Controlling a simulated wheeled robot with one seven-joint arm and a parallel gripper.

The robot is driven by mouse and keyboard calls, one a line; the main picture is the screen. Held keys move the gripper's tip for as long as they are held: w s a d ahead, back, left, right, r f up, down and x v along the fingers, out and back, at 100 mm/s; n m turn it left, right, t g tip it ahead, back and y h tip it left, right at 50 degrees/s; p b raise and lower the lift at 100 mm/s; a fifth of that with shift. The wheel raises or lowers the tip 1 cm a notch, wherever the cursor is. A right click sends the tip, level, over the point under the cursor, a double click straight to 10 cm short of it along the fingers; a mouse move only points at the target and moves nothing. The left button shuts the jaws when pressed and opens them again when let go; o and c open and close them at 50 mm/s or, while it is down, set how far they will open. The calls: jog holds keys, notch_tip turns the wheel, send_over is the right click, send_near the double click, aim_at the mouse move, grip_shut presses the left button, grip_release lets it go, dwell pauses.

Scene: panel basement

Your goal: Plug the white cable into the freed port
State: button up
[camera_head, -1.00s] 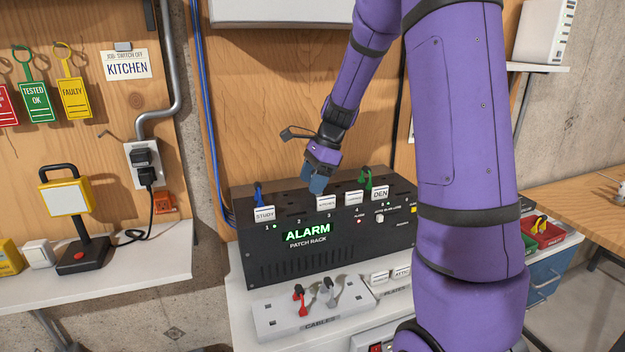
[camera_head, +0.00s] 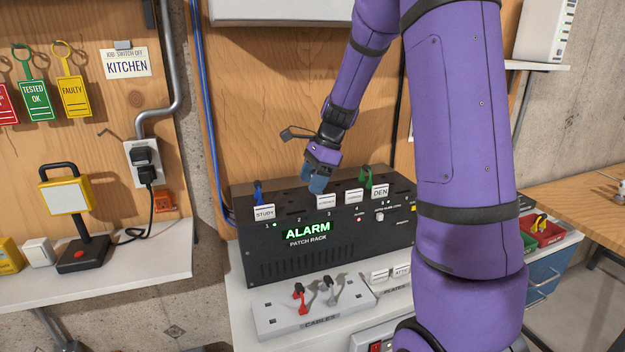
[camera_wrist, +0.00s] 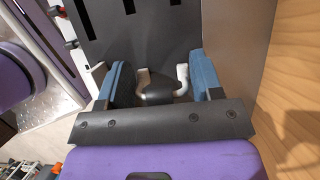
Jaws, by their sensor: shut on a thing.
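My gripper (camera_head: 317,186) is low over the top of the black patch rack (camera_head: 290,255), behind its second and third name plates. In the wrist view my blue fingers (camera_wrist: 160,88) are shut on the white cable (camera_wrist: 182,76), whose white parts show on both sides of a dark middle. The plug's lower end is hidden, so I cannot tell whether it is in a port. A blue plug (camera_head: 258,193) stands at port 1 and a green plug (camera_head: 366,177) at the right. The display reads ALARM, and a red light (camera_head: 360,219) shows.
The wooden panel (camera_head: 270,110) rises close behind the rack.

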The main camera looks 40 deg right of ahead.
jog(key=shift+f, duration=0.2)
dwell(0.5)
jog(key=o, duration=1.2)
jog(key=shift+r, duration=0.1)
jog(key=shift+r, duration=3.7)
